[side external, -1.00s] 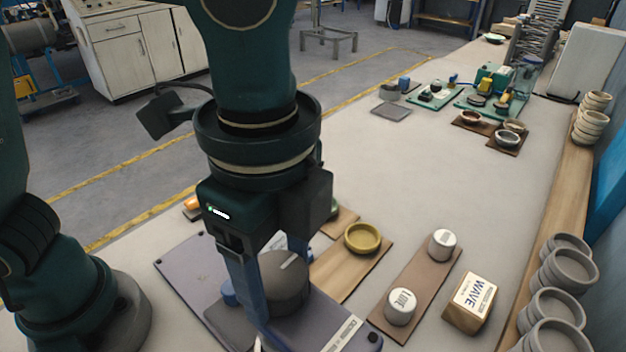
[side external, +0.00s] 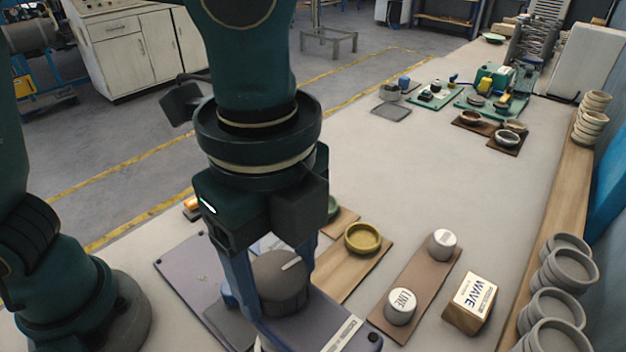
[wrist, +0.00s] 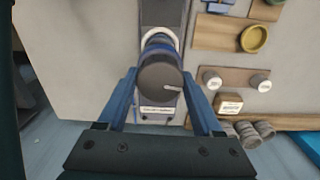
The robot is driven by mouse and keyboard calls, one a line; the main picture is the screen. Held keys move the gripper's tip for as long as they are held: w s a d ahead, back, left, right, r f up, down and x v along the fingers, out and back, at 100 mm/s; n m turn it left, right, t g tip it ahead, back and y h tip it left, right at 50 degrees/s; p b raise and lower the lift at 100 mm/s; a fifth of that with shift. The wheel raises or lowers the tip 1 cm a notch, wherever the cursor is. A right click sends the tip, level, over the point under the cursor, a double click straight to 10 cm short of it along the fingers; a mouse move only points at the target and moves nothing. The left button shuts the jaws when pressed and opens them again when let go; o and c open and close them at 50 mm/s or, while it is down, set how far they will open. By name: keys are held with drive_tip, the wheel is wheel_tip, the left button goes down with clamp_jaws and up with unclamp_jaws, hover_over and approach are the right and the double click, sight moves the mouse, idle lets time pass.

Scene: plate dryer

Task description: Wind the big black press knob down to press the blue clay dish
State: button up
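The big black press knob (side external: 279,284) is a dark round drum with a pale line on its top. It stands over the grey press base (side external: 188,262) and also shows in the wrist view (wrist: 158,82). My gripper (side external: 277,300) points down with one blue finger on each side of the knob. In the wrist view the fingers of my gripper (wrist: 159,76) are spread around the knob, with narrow gaps at its sides. A blue rounded piece (wrist: 160,43) shows partly beyond the knob; I cannot tell whether it is the clay dish. The knob hides what lies beneath it.
To the right, a yellow dish (side external: 362,238) sits on a wooden board. Two grey-white knobs, one marked LINE (side external: 401,307), stand on a brown board beside a WAVE block (side external: 472,303). Grey dishes (side external: 562,268) line the right shelf. The middle of the table is clear.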

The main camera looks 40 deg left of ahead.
sight(278, 273)
drive_tip(key=o, duration=0.4)
drive_tip(key=shift+r, duration=0.1)
drive_tip(key=shift+r, duration=2.5)
